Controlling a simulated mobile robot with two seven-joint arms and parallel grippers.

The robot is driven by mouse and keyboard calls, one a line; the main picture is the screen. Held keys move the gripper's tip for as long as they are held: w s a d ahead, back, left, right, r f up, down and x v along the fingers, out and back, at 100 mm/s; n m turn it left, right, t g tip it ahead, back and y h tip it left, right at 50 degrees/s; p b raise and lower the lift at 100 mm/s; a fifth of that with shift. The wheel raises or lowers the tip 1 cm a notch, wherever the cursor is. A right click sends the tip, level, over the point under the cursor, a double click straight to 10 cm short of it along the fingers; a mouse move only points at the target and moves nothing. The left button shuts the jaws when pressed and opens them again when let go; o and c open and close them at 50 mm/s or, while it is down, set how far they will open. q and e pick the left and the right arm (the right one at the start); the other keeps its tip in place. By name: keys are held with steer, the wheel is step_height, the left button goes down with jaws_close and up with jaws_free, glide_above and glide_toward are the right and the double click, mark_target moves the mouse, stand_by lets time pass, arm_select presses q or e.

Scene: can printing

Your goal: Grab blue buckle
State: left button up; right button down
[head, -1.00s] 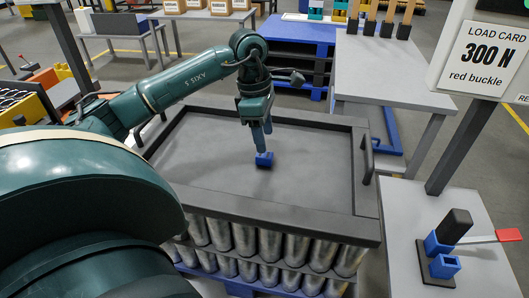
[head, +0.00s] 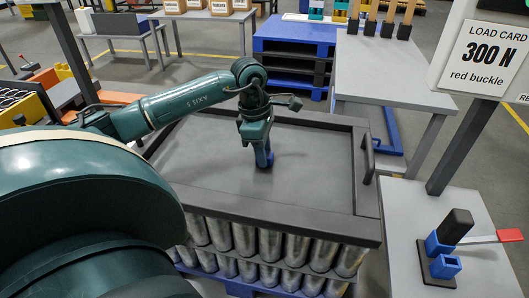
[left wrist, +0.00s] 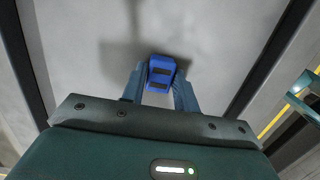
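The blue buckle (head: 269,160) sits on the grey surface of the black-rimmed tray, near its middle. My left gripper (head: 264,157) points down at it, with its fingertips low at the buckle. In the left wrist view the buckle (left wrist: 161,73) lies between the two fingers of the left gripper (left wrist: 160,80), one on each side. The fingers stand apart and do not look clamped on it; contact is hard to tell. In the head view the fingers partly hide the buckle. My right gripper is not in view.
The tray's dark raised rim (head: 365,185) surrounds the surface, over stacked metal cans (head: 245,238). At right, a load card (head: 483,57) reads "300 N red buckle" above a table with a blue fixture and red lever (head: 483,239). The tray surface around the buckle is clear.

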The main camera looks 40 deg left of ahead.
arm_select(q)
steer(key=c, duration=0.5)
steer(key=shift+c, duration=0.2)
